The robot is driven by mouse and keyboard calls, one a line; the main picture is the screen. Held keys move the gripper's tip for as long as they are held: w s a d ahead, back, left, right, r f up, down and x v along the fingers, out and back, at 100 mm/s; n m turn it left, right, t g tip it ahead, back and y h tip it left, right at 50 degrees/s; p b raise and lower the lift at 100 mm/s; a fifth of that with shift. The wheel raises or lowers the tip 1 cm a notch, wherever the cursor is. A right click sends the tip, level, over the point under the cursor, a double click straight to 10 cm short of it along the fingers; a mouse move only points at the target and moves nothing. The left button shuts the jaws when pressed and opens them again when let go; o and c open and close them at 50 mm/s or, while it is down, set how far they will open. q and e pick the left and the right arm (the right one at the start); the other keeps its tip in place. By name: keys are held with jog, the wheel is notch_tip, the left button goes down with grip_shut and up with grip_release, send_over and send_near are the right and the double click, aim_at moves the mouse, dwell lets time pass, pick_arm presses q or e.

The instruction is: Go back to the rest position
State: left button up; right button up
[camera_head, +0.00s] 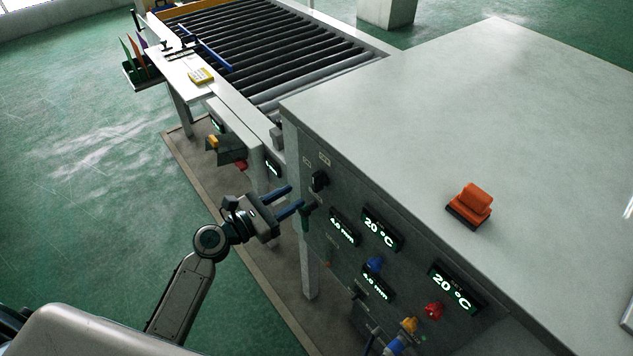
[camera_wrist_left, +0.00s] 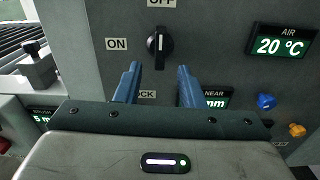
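My left gripper (camera_head: 289,201) is in front of the grey control panel (camera_head: 331,275) of the machine, its two blue fingers apart with nothing between them. In the left wrist view the open fingers (camera_wrist_left: 156,84) point at the panel, just below a black rotary switch (camera_wrist_left: 159,44). The switch has its white mark upright, toward the OFF label, with an ON label to its left. The same switch (camera_head: 319,180) shows above the fingers in the head view. I cannot tell whether the fingertips touch the panel.
The panel carries several green-lit displays (camera_head: 382,230) and blue, red and orange knobs (camera_head: 434,311). An orange block-like tool (camera_head: 471,205) lies on the white machine top. A roller conveyor (camera_head: 270,45) runs behind. The green floor (camera_head: 80,190) at left is open.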

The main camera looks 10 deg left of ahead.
dwell(0.3)
pick_arm(q)
jog(key=s+a+f+m+g+y+b, duration=0.1)
jog(key=a+f+m+y+b, duration=0.1)
jog(key=f, duration=0.9)
jog(key=a+f+m+g+y+b, duration=0.1)
jog(key=a+f+m+y+b, duration=0.15)
jog(key=f, duration=0.85)
jog(key=s+a+f+m+g+y+b, duration=0.25)
jog(key=s+f, duration=0.25)
jog(key=f, duration=0.7)
jog(key=s+a+f+m+g+y+b, duration=0.15)
jog(key=s+f+m, duration=0.3)
jog(key=f, duration=0.65)
jog(key=s+a+f+m+g+y+b, duration=0.1)
jog(key=s+f+m+g+b, duration=0.2)
jog(key=s+f+m, duration=0.5)
jog(key=s+a+f+m+g+y+b, duration=0.2)
jog(key=s+f+m, duration=0.6)
jog(key=s+f, duration=1)
jog(key=s+g, duration=0.2)
jog(key=s, duration=0.7)
jog(key=shift+f+m+b, duration=0.35)
jog(key=shift+b, duration=0.05)
jog(key=shift+a, duration=0.1)
